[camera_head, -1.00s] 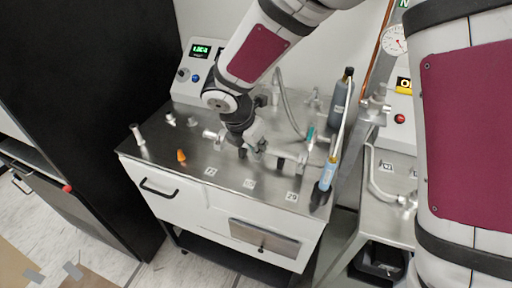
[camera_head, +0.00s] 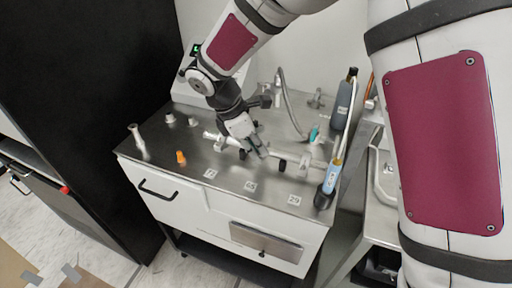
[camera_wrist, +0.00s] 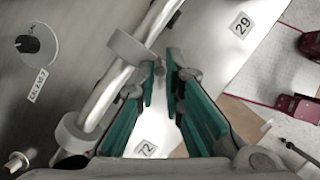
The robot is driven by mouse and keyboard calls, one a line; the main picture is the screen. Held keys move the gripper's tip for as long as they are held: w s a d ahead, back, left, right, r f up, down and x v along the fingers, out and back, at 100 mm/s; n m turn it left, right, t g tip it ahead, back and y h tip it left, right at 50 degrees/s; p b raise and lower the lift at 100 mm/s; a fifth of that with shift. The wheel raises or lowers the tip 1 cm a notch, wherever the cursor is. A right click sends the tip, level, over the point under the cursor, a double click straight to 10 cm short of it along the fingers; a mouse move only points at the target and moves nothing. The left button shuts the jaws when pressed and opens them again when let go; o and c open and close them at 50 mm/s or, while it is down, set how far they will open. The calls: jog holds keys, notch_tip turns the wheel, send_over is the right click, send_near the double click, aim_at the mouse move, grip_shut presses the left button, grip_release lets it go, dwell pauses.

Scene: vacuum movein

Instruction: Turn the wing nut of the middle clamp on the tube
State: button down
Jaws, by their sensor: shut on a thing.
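The pale tube (camera_wrist: 114,82) runs diagonally through the left of the wrist view, and across the steel bench top in the head view (camera_head: 313,161). A grey clamp ring (camera_wrist: 131,48) is around the tube beside my fingertips. A second ring (camera_wrist: 76,131) is nearer the camera. My gripper (camera_wrist: 165,72) has green finger pads close together, shut on a small grey piece that looks like the wing nut (camera_wrist: 159,75) of the nearer-to-tip clamp. The pads hide most of it. In the head view my gripper (camera_head: 263,152) is at the tube's middle.
Number tags lie along the front of the bench (camera_head: 225,190); "29" (camera_wrist: 241,25) and "72" (camera_wrist: 147,149) read in the wrist view. An orange cone (camera_head: 181,158) stands front left. A blue-handled torch-like tool (camera_head: 330,180) and a dark bottle (camera_head: 344,103) stand right.

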dwell(0.4)
jog(key=c, duration=1.7)
grip_release()
jog(key=shift+r, duration=0.1)
jog(key=shift+v, duration=3.9)
jog(key=shift+c, duration=0.4)
